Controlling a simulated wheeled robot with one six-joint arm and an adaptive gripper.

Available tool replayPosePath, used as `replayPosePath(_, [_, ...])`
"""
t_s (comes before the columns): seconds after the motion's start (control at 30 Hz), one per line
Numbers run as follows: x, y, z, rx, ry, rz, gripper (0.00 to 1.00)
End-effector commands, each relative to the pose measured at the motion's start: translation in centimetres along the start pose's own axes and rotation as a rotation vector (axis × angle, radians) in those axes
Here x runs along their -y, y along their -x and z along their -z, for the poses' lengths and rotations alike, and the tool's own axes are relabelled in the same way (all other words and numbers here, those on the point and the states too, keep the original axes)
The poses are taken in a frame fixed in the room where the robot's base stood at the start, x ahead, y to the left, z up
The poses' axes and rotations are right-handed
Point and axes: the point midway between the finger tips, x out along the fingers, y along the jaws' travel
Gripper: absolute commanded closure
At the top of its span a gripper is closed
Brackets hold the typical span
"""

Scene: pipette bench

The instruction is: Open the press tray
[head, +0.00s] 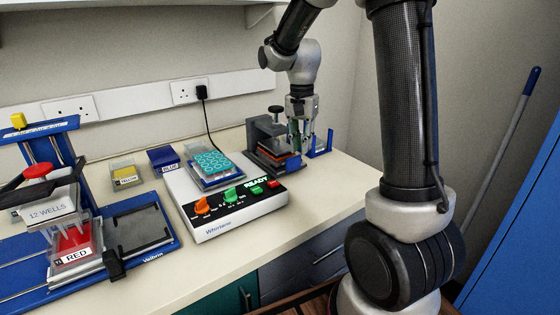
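A small grey press (262,146) with a dark knob on top stands at the back right of the bench. Low at its front is a dark tray-like part with an orange-red layer (291,165); I cannot tell whether it is in or out. My gripper (303,148) points down at the press's right side, close in front of it, and hides part of it. The fingers are small here and overlap the press, so I cannot tell whether they are open, shut or touching it.
A blue stand (322,146) is just right of my gripper. A white shaker (238,213) reading READY carries a teal well plate (211,164). Blue (163,158) and yellow-labelled (125,174) boxes stand behind. A blue-framed pipetting rig (155,250) fills the left. The bench front right is clear.

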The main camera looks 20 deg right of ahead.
Motion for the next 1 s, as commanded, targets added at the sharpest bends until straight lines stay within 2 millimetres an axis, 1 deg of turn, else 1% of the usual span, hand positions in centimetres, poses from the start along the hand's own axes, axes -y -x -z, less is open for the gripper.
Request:
replayPosePath(0.03, [0.8,0.5,0.7,-0.010,-0.087,0.013,0.82])
replayPosePath(0.1, [1.6,1.4,1.3,-0.024,-0.214,0.037,0.82])
replayPosePath(0.2, [1.9,1.8,1.6,-0.026,-0.361,0.048,0.82])
replayPosePath(0.3, [1.9,1.7,1.5,-0.023,-0.454,0.048,0.82])
replayPosePath(0.37, [1.8,1.5,1.5,-0.022,-0.482,0.048,0.82])
replayPosePath(0.47, [1.9,0.4,1.5,-0.021,-0.494,0.046,0.82])
replayPosePath(0.7, [2.0,-3.6,1.6,-0.021,-0.491,0.045,0.82])
replayPosePath(0.8, [2.1,-4.9,1.7,-0.021,-0.491,0.046,0.82])
replayPosePath(0.9, [2.1,-5.7,1.7,-0.022,-0.490,0.047,0.82])
replayPosePath(1.0, [2.1,-6.1,1.7,-0.022,-0.490,0.047,0.82])
